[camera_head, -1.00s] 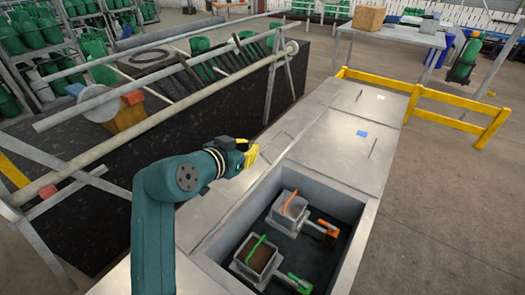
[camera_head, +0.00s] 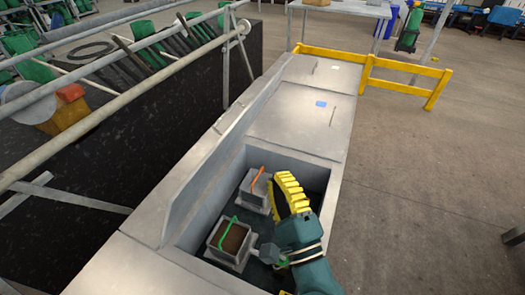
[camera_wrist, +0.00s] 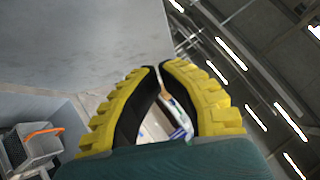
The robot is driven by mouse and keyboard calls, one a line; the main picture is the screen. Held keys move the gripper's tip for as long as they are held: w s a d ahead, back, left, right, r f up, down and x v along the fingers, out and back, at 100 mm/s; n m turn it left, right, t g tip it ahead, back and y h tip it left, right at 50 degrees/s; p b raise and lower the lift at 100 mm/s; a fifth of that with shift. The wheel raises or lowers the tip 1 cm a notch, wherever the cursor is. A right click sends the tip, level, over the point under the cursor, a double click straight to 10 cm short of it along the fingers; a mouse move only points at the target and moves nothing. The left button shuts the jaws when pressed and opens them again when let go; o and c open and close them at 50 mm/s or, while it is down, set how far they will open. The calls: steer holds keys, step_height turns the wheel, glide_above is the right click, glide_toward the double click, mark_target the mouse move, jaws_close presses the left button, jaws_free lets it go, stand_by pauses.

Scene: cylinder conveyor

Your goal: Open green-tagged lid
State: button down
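No green tag shows on any lid in view. A long grey panel (camera_head: 205,165) stands tilted along the left side of an open pit (camera_head: 225,165); I cannot tell if it is the green-tagged lid. In the pit sit a box with a green handle (camera_head: 222,236) and brown contents, and a box with an orange handle (camera_head: 255,186). The orange-handled box also shows in the wrist view (camera_wrist: 42,143). My gripper (camera_head: 283,178), with ridged yellow fingers, is over the pit's right side. In the wrist view its fingertips (camera_wrist: 158,67) nearly meet, with nothing held.
Two flat closed lids lie beyond the pit, one with a blue tag (camera_head: 321,104), one with a white tag (camera_head: 335,67). A yellow rail (camera_head: 385,64) stands behind them. A pipe frame (camera_head: 130,90) runs along the left.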

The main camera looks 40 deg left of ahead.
steer(key=p, duration=0.3)
glide_toward(243, 117)
steer(key=w+a, duration=0.3)
steer(key=w, duration=0.2)
steer(key=shift+s+a+r+p, duration=0.2)
steer(key=shift+s+a+r, duration=0.1)
steer(key=shift+a, duration=0.2)
steer(key=shift+s+a+r+p, duration=0.2)
steer(key=shift+a+r, duration=0.15)
steer(key=shift+a, duration=0.15)
steer(key=shift+s+a+r, duration=0.1)
steer(key=shift+a, duration=0.25)
